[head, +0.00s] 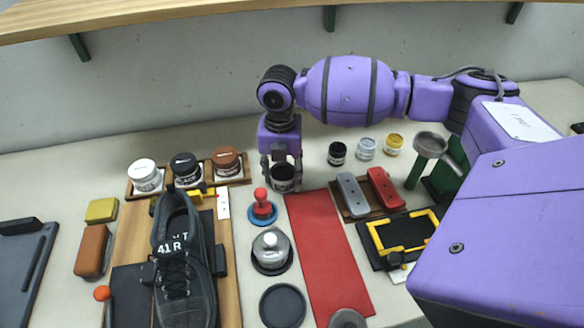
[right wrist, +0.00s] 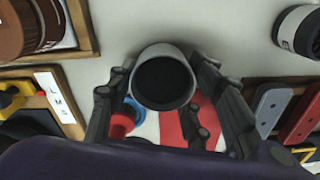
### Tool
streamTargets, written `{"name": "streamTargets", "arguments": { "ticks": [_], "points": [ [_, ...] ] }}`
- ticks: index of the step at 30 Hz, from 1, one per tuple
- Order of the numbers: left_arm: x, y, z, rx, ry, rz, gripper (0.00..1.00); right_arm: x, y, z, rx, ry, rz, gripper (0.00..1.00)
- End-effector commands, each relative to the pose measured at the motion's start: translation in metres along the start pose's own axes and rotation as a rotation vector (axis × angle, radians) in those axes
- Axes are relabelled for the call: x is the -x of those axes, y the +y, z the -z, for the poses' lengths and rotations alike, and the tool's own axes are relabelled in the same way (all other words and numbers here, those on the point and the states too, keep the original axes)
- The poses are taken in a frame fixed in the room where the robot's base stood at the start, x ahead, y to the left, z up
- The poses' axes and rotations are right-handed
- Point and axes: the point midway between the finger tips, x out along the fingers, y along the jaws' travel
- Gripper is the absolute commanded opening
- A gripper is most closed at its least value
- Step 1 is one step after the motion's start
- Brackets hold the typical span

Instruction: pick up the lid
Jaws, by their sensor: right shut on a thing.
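My right gripper (head: 282,172) points down and is shut on a small dark jar (head: 284,184) with a light rim, at the top end of the red mat. In the right wrist view this jar (right wrist: 163,78) shows a pale grey wall and a dark round face between my fingers (right wrist: 163,95). I cannot tell whether that face is a lid or an opening. A grey pot with a white-knobbed lid (head: 271,239) stands on a dark round base, apart from the gripper. A red-knobbed piece (head: 262,204) sits on a blue disc beside the jar. My left gripper is not in view.
A dark shoe (head: 178,260) lies on a wooden board at left, below a rack (head: 205,186) of several jars. The red mat (head: 322,245) is mostly bare. Red and grey blocks (head: 367,194), small jars and a green stand (head: 413,175) are at right.

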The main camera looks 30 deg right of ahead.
Motion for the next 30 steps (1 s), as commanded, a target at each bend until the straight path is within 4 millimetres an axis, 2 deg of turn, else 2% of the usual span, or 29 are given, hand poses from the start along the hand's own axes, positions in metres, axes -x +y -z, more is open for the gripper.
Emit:
{"name": "streamTargets", "arguments": {
  "ticks": [5,6,10,19,22,26,30],
  "points": [
    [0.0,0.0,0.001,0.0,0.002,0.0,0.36,-0.001,0.001,-0.001,0.0,-0.002,-0.003,0.0],
    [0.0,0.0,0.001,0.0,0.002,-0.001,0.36,-0.003,0.0,0.0,0.0,0.0,-0.001,0.49],
    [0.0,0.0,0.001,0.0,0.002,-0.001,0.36,-0.003,0.0,0.0,0.0,0.0,0.0,0.65],
    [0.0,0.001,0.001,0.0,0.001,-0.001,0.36,-0.002,0.0,0.0,0.0,-0.001,0.0,0.65],
    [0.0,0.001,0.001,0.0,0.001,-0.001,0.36,0.004,0.0,-0.001,0.0,-0.003,-0.001,0.65],
    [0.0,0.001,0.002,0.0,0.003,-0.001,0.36,0.024,0.001,-0.001,0.001,-0.004,-0.003,0.65],
    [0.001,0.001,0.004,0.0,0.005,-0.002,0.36,0.055,0.001,-0.002,0.0,-0.006,-0.004,0.65]
  ]
}}
